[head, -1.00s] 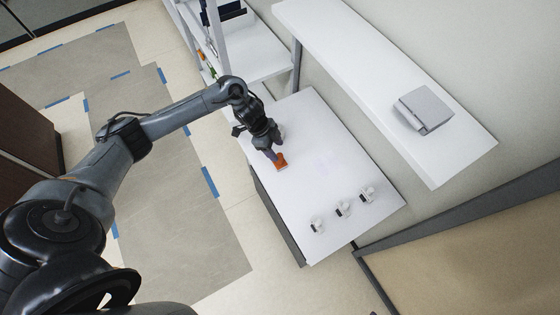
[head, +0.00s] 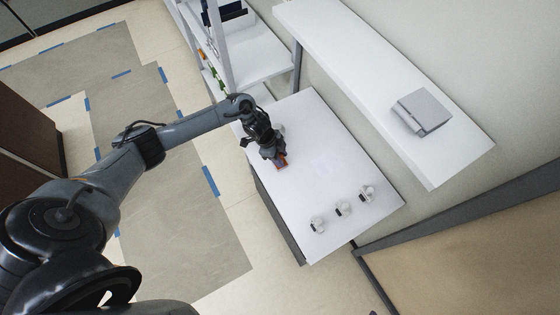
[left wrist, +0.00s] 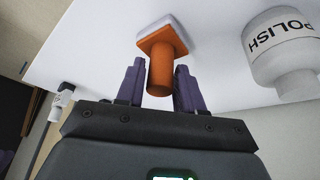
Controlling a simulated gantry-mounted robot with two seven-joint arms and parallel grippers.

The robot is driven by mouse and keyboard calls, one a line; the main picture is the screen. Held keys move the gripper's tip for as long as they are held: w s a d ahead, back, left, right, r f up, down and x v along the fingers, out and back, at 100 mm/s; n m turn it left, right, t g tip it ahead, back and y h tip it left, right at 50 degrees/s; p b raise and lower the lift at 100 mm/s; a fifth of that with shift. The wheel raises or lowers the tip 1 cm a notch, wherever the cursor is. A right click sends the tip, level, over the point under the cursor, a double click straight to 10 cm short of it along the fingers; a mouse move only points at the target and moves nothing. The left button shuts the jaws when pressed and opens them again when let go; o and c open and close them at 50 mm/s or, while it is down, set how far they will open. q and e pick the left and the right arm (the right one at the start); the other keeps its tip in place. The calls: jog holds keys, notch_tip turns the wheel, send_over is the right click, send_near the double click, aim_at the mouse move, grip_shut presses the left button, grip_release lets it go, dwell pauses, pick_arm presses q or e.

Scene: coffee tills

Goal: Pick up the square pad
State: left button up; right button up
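The square pad (left wrist: 164,42) has an orange square plate with an orange round handle and a pale layer beneath. It rests on the white table top (head: 335,180). In the head view the pad (head: 282,163) shows as a small orange patch, mostly hidden by my left gripper (head: 275,158). In the left wrist view, the two purple fingers of my left gripper (left wrist: 160,85) are apart, one on each side of the handle, with gaps visible. My right gripper is not in view.
A white bottle marked POLISH (left wrist: 284,50) stands close to the pad. Several small white items, one of them here (head: 343,209), stand near the table's front end. A raised shelf (head: 350,65) holds a grey box (head: 424,109). The table's middle is clear.

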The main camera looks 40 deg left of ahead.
pick_arm(q)
grip_shut()
jog(key=shift+r, duration=0.15)
